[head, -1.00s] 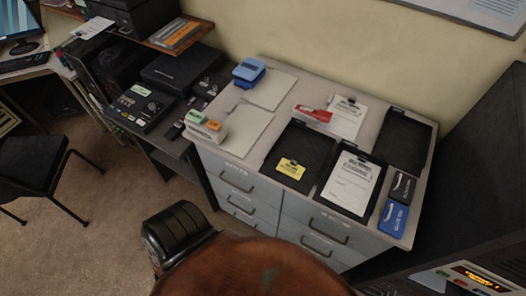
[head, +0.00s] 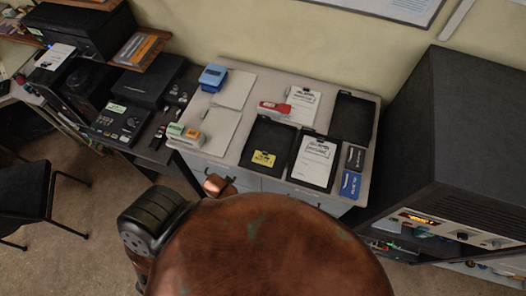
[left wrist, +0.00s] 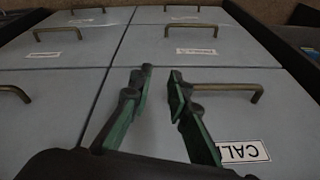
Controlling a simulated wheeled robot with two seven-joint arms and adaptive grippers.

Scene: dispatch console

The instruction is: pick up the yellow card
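The yellow card (head: 264,158) lies on a black tray (head: 284,133) on top of the grey drawer cabinet, in the head view. My left gripper (left wrist: 160,78) shows in the left wrist view, its two fingers apart with nothing between them. It is in front of the cabinet's drawer fronts, and the card is not in that view. In the head view my own brown body part covers the lower middle, and neither gripper's fingers can be seen there. My right gripper is in no view.
A black clipboard tray with a white sheet (head: 316,154) lies right of the card. A red stapler-like object (head: 274,107) and an empty black tray (head: 353,119) are behind. Drawer handles (left wrist: 228,88) stick out near my left gripper. A large dark cabinet (head: 440,120) stands at right.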

